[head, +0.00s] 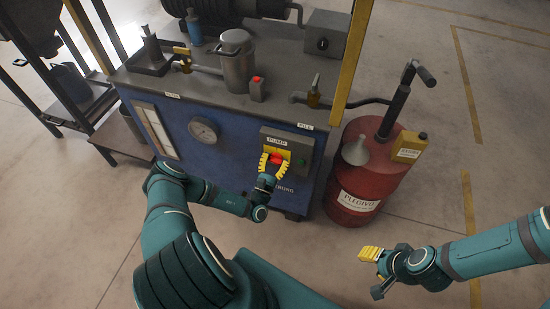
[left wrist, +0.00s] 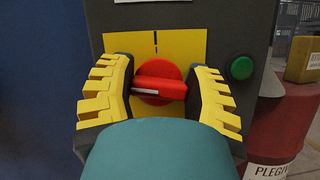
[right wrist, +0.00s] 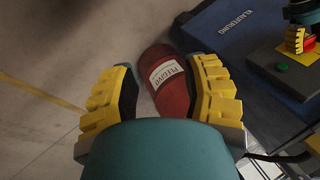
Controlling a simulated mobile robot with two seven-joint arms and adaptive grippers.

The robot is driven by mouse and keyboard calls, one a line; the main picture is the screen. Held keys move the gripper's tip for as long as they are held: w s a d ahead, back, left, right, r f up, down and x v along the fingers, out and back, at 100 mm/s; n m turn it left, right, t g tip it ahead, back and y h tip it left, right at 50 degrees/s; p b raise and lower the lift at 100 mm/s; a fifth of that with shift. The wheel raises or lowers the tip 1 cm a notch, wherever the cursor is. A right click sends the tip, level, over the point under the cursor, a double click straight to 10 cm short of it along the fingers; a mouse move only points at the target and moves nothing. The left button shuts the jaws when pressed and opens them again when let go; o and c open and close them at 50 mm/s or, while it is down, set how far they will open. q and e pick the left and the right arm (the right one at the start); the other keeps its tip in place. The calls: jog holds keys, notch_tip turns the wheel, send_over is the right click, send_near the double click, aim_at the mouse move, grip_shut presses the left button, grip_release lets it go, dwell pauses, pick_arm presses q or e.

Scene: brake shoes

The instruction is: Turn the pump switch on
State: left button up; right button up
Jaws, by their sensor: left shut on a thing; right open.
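The pump switch is a red rotary knob (left wrist: 160,84) on a yellow plate (left wrist: 185,47) of a grey box labelled PUMP (head: 277,142). In the left wrist view its handle lies nearly level, with a white line on its left part, and a black mark stands on the plate above it. My left gripper (head: 275,161) is at the knob, its yellow fingers on either side, shut on it. My right gripper (right wrist: 165,95) is open and empty, out over the floor to the right in the head view (head: 370,254).
A green button (left wrist: 242,68) sits right of the knob. A red drum (head: 364,190) with a funnel (head: 355,152), hand pump and yellow can (head: 410,147) stands right of the blue cabinet (head: 235,172). A metal canister (head: 237,68) and valves are on top. The floor at front right is clear.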

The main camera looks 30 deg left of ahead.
pick_arm(q)
jog(key=m+h+p, duration=0.1)
jog(key=m, duration=0.1)
jog(key=m+h+p, duration=0.1)
jog(key=m, duration=0.2)
jog(key=shift+d+r+h+p, duration=0.1)
jog(key=shift+h+p, duration=0.3)
jog(key=m+h+p, duration=0.1)
jog(key=m, duration=0.1)
jog(key=m+g+p, duration=0.1)
jog(key=m+p, duration=0.1)
jog(key=m, duration=0.1)
jog(key=shift+h, duration=0.4)
jog(key=m+g+h+p, duration=0.1)
jog(key=m+p, duration=0.1)
jog(key=m, duration=0.1)
jog(key=m+g+h+p, duration=0.1)
jog(key=m+p, duration=0.2)
jog(key=shift+d+f+m+p, duration=0.2)
jog(key=shift+m+p, duration=0.1)
jog(key=shift+m, duration=0.1)
jog(key=shift+f+m+g+p, duration=0.2)
jog(key=shift+m+g+p, duration=0.5)
jog(key=shift+m+p, duration=0.5)
pick_arm(e)
notch_tip(320, 180, up, 15)
jog(key=w, duration=0.2)
jog(key=shift+d+t, duration=0.3)
jog(key=shift+d, duration=0.1)
jog(key=shift+r, duration=0.1)
